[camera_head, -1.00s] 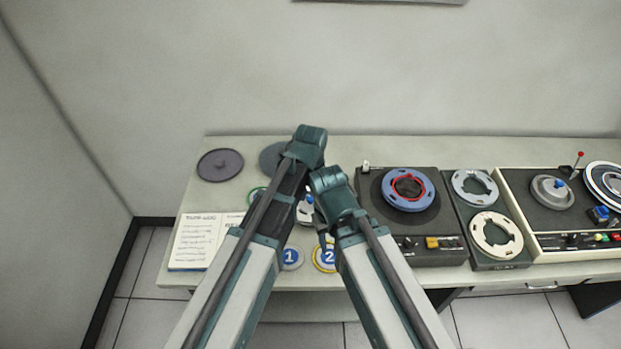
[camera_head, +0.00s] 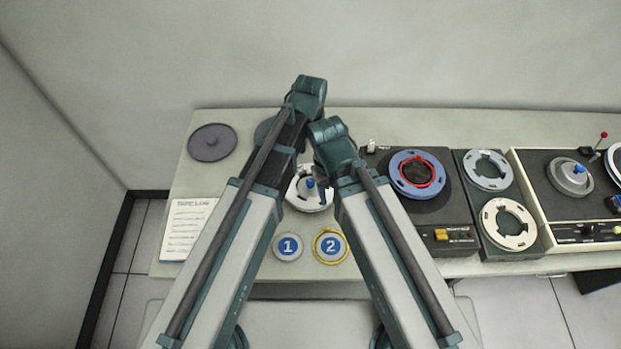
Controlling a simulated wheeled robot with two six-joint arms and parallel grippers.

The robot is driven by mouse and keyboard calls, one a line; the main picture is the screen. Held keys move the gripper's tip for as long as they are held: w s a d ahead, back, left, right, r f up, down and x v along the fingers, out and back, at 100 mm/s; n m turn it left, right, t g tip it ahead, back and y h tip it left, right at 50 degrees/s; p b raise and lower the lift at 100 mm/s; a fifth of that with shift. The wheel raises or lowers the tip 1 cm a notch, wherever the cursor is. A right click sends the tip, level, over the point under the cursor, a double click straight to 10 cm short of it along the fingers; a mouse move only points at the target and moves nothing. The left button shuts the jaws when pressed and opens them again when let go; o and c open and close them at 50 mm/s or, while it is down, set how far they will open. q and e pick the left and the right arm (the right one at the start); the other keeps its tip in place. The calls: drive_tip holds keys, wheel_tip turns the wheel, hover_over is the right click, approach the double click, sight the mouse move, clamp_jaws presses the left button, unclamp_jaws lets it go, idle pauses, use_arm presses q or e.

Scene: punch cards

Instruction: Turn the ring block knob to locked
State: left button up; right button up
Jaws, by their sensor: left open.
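A white round block with a blue knob (camera_head: 310,183) on top sits on the table between my two arms; my arms partly cover it. A similar grey hub with a blue knob (camera_head: 579,168) sits on the right-hand machine. I cannot read which way either knob is set. My left gripper (camera_head: 318,187) shows only as a small dark part beside the white block's blue knob, and it is open. I cannot tell whether it touches the knob. My right gripper is hidden behind its own arm.
Discs marked 1 (camera_head: 288,247) and 2 (camera_head: 330,246) lie at the table's front. A tape deck (camera_head: 440,215) with a blue ring, a tray with two white rings (camera_head: 508,224) and a larger machine stand right. A grey disc (camera_head: 212,142) and a paper log (camera_head: 186,228) lie left.

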sight(311, 182)
use_arm(q)
wheel_tip(311, 182, down, 13)
drive_tip(key=b, duration=1.2)
drive_tip(key=shift+f+b, duration=0.1)
drive_tip(key=shift+b, duration=0.2)
use_arm(e)
wheel_tip(311, 182, down, 13)
drive_tip(key=shift+f, duration=0.1)
use_arm(q)
clamp_jaws()
